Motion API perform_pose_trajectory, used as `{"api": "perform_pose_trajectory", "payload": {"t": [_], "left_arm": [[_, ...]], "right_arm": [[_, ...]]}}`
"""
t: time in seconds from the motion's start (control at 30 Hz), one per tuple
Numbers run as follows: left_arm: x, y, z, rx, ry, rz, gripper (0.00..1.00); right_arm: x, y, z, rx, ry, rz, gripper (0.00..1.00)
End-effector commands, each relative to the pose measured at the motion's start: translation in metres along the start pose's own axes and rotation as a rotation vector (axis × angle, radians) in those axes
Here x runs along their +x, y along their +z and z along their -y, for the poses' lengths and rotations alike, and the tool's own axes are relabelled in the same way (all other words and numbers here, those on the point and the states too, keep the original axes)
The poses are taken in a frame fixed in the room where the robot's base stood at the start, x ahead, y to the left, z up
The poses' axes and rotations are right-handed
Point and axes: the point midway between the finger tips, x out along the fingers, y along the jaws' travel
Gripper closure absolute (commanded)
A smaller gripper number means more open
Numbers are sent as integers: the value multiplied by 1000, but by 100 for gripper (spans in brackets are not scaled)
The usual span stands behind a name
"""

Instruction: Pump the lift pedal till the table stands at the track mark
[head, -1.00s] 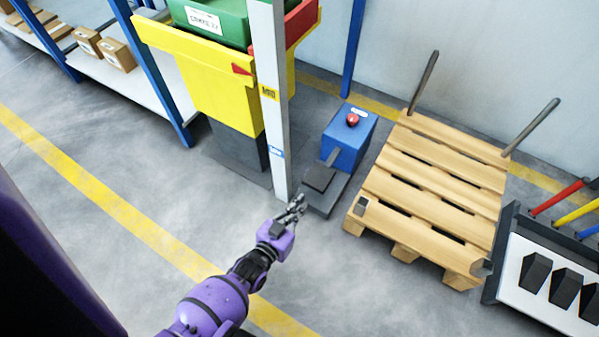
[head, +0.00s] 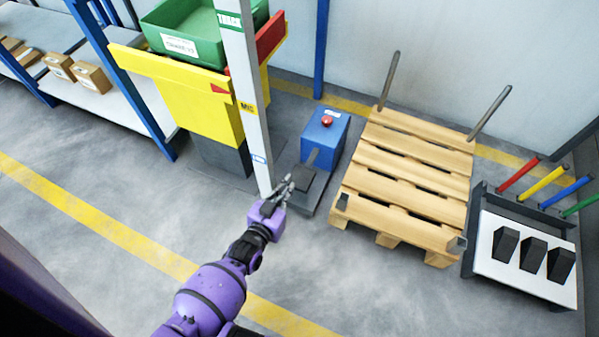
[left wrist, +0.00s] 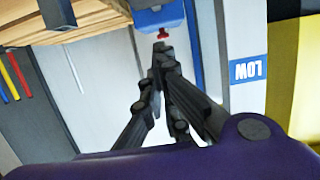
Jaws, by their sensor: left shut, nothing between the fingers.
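The yellow lift table (head: 185,100) carries a green bin (head: 190,30). A red pointer (head: 218,84) sticks out from its edge beside a pale post marked TRACK near the top, MID (head: 248,107) and LOW. The pointer appears a little above MID and well below TRACK (head: 229,19). The dark lift pedal (head: 318,187) stands in front of a blue pump box (head: 325,137) with a red button. My left gripper (head: 284,186) is shut and empty, just left of the pedal in the picture; contact cannot be told. The left wrist view shows its fingers (left wrist: 160,55) below the red button. My right gripper is not in view.
The post (head: 252,130) stands close by my left gripper. A wooden pallet (head: 405,185) with two upright stakes lies right of the pump. A rack (head: 525,250) with coloured handles stands farther right. Shelving (head: 100,85) with cartons is at left. The front floor is clear.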

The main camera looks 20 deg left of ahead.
Motion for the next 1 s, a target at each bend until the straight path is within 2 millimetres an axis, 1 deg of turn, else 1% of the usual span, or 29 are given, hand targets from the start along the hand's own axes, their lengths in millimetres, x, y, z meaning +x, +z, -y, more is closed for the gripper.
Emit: {"api": "perform_pose_trajectory", "payload": {"t": [0.17,0.27,0.37,0.47,0.7,0.77,0.8,0.83,0.9,1.0], "left_arm": [[0,1,0,0,0,0,100],[5,1,0,0,0,-1,100],[17,2,0,0,1,-2,100],[36,4,0,0,0,-1,100],[88,4,-1,-1,1,-1,100],[100,4,0,0,0,-1,100],[105,8,0,0,0,2,100],[104,17,0,0,-1,6,100],[106,27,0,1,0,6,100],[109,35,0,1,0,1,100]], "right_arm": [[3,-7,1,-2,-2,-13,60],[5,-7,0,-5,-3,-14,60],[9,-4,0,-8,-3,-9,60],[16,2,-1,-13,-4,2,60],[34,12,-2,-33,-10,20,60],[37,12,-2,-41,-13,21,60],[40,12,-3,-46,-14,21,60],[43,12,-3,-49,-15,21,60],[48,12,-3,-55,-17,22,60],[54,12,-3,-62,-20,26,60]]}}
